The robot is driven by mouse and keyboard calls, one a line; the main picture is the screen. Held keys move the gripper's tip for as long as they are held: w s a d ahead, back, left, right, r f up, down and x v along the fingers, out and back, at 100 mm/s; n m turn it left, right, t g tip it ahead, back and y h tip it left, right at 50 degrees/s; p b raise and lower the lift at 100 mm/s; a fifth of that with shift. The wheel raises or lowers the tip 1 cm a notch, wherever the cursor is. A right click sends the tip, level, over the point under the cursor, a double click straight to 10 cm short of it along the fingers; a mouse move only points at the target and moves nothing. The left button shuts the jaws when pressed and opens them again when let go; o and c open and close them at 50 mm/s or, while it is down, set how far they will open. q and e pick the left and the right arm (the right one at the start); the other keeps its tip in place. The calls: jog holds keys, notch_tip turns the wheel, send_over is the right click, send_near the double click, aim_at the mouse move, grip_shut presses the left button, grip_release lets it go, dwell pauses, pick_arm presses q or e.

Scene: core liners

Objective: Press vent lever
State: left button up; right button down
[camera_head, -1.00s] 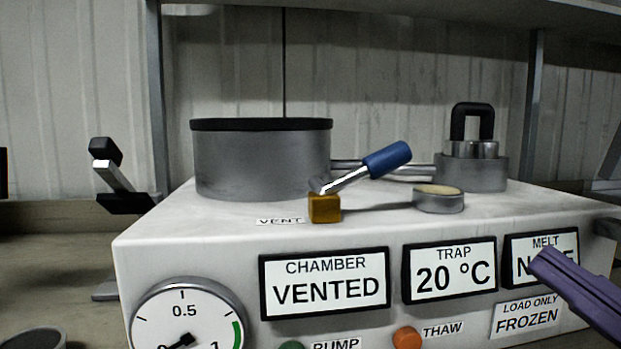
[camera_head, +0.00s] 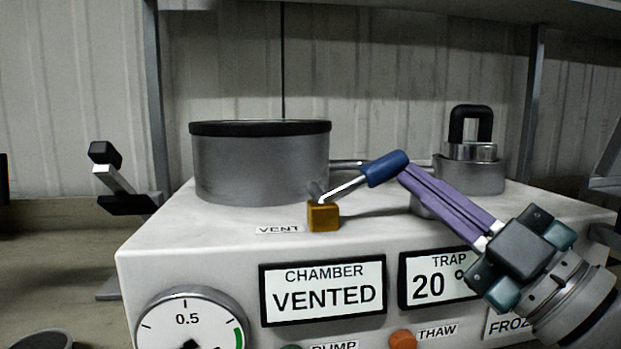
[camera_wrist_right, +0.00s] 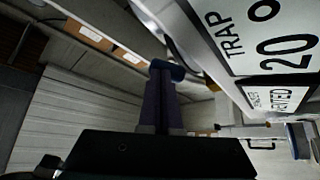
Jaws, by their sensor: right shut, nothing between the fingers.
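The vent lever (camera_head: 384,168) has a blue grip on a metal rod rising to the right from a brass block (camera_head: 323,216), beside the VENT label (camera_head: 279,230) on top of the white machine (camera_head: 180,225). My right gripper (camera_head: 404,174) is shut and empty, its purple fingertips at the end of the blue grip. In the right wrist view the blue grip (camera_wrist_right: 168,68) sits right at the tips of the fingers; I cannot tell for sure whether they touch. My left gripper is not in view.
A grey chamber (camera_head: 262,165) with a black rim stands behind the lever. A lidded trap (camera_head: 472,168) with a black handle stands at the back right. The front display (camera_head: 323,291) reads CHAMBER VENTED. A black-handled clamp (camera_head: 120,180) is at left.

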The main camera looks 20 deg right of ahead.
jog(key=shift+r, duration=0.1)
dwell(0.3)
jog(key=shift+a+r+n+g+y+p, duration=0.1)
jog(key=shift+r+n+g+y+p, duration=0.25)
jog(key=shift+r+n+p, duration=0.65)
jog(key=w+a+r+n+g+p, duration=0.1)
jog(key=a+r+n+g+p, duration=0.3)
jog(key=n+p, duration=0.5)
jog(key=a+g+p, duration=0.1)
jog(key=g+p, duration=0.1)
jog(key=p, duration=0.8)
jog(key=shift+w+r, duration=0.15)
jog(key=shift+r, duration=0.25)
